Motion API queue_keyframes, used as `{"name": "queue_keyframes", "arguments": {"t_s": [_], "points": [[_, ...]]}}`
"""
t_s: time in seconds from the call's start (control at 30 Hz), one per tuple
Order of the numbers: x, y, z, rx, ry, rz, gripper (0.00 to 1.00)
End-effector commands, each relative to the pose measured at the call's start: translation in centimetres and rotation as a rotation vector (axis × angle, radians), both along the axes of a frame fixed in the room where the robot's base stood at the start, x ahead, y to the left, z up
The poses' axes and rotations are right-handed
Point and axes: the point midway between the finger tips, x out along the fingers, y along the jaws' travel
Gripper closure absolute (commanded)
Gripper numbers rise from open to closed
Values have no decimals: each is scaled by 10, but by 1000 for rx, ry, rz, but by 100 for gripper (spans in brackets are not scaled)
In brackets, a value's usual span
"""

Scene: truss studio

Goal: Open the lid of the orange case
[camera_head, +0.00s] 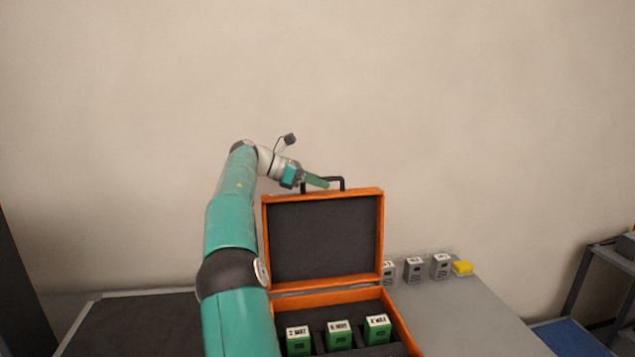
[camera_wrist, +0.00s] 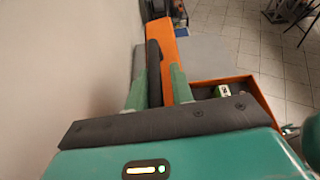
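The orange case (camera_head: 326,298) stands on the table with its lid (camera_head: 383,235) raised about upright, the dark lining facing the head camera. A black handle (camera_head: 342,180) sticks up from the lid's top edge. Whether a finger touches the handle is unclear.
Green labelled boxes (camera_head: 339,338) sit in the case's dark insert. The table's right part (camera_head: 480,315) is clear. A wall stands behind; a shelf (camera_head: 610,270) is far right.

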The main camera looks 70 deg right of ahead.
Motion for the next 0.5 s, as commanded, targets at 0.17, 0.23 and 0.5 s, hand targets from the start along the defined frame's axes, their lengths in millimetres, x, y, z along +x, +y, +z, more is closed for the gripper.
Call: {"name": "queue_keyframes", "arguments": {"t_s": [0.17,0.23,0.5], "points": [[6,2,3,-3,1,0,77],[13,6,6,-2,1,2,77],[45,24,21,-2,0,0,77]]}}
